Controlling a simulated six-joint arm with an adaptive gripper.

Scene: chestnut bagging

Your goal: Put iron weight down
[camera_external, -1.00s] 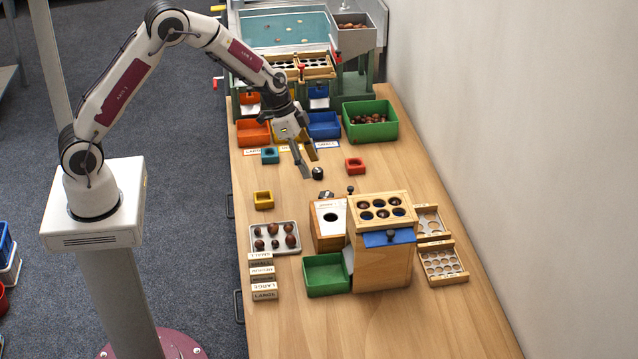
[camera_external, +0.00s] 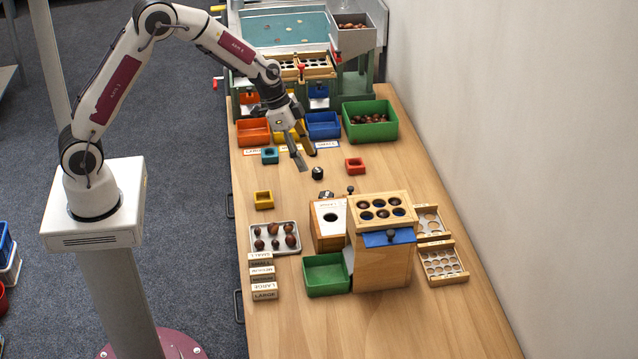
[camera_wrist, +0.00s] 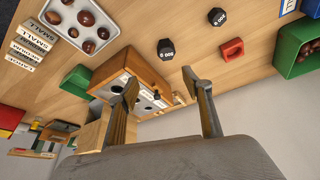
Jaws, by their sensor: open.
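A small black iron weight (camera_external: 318,173) stands on the bare table, apart from my gripper (camera_external: 307,159). It also shows at the top of the wrist view (camera_wrist: 217,17), with a white number on it. My gripper is open and empty, pointing down just above and to the left of the weight. In the wrist view its two fingers (camera_wrist: 160,82) are spread wide with nothing between them. A second black weight (camera_wrist: 166,48) shows in the wrist view, closer to the wooden box.
A red block (camera_external: 355,166), a blue block (camera_external: 270,156) and a yellow block (camera_external: 263,200) stand nearby. A green bin of chestnuts (camera_external: 370,135) is at the back right. The wooden box (camera_external: 384,265) and the chestnut tray (camera_external: 254,249) are in front.

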